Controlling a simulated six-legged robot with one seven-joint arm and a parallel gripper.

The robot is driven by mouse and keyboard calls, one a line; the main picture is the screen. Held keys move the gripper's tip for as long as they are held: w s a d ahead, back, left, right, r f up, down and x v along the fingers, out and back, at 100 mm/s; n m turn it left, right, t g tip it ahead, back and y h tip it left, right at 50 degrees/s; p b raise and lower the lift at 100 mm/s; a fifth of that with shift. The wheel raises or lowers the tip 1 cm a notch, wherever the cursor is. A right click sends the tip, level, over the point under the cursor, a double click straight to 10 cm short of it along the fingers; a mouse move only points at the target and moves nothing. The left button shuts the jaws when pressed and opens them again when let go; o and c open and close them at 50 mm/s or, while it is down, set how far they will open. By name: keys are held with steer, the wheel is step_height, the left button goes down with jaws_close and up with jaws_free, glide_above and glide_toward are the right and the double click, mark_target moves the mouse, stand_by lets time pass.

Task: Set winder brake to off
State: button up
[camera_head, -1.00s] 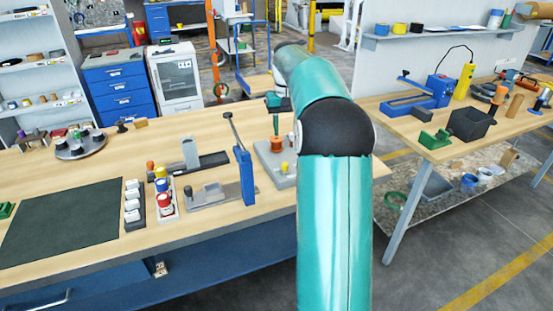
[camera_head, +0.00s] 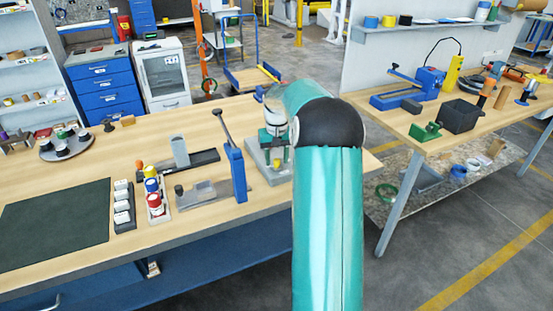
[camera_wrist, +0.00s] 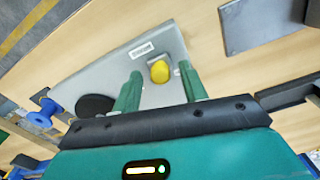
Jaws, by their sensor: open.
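The winder's grey base plate (camera_head: 257,168) stands near the right end of the long wooden bench. It fills the middle of the wrist view (camera_wrist: 110,65), with a pale label, a dark round disc (camera_wrist: 95,106) and a yellow knob (camera_wrist: 159,70). I take the knob to be the brake control, but no marking shows its setting. My gripper (camera_wrist: 161,78) is open, its two green fingers either side of the knob in the wrist picture. I cannot tell whether they touch it. In the head view my gripper (camera_head: 276,147) is over the plate and hides the knob.
A blue lever tool (camera_head: 237,172) stands just left of the winder. Grey fixtures (camera_head: 198,194) and a rack of small bottles (camera_head: 155,205) lie further left, by a dark mat (camera_head: 55,225). A second bench (camera_head: 415,125) stands to the right.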

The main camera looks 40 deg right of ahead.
steer(key=shift+f, duration=0.35)
jaws_close()
steer(key=shift+s+d, duration=0.25)
steer(key=shift+d, duration=0.65)
steer(key=shift+s+d, duration=0.25)
steer(key=shift+d, duration=0.65)
jaws_free()
steer(key=shift+d, duration=0.1)
step_height(320, 180, up, 14)
